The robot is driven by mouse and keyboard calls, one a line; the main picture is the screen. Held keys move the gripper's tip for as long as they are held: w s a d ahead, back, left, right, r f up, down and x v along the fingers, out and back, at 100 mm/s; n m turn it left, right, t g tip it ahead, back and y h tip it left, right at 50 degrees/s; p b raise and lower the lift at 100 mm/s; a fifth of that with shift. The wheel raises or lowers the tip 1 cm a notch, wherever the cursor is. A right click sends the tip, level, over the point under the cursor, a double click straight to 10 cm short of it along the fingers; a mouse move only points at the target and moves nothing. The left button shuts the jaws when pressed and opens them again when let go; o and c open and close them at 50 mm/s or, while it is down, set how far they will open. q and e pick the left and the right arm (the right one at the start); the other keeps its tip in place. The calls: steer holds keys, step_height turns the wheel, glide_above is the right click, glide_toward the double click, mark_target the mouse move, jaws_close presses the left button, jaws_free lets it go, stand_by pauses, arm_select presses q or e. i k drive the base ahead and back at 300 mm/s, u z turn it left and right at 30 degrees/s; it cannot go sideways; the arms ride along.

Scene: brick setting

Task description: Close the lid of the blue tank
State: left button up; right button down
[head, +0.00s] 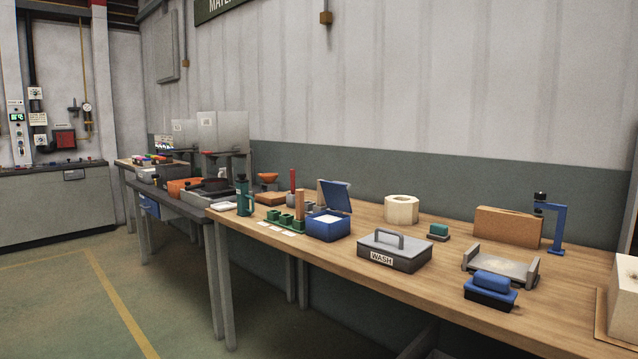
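The blue tank (328,229) is a small open box on the wooden workbench, left of the bench's middle. Its blue lid (336,196) stands up at the back edge, tilted a little backward. White or pale content shows inside the tank. Neither of my grippers is in the head view.
Right of the tank is a grey box labelled WASH (394,251) with a handle. Left of it are green blocks (284,218) and a green bottle (243,197). The floor (180,290) left of the bench is clear.

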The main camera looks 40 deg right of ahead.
mark_target(335, 193)
steer(key=z, duration=0.05)
steer(key=i, duration=1.05)
steer(key=z, duration=0.5)
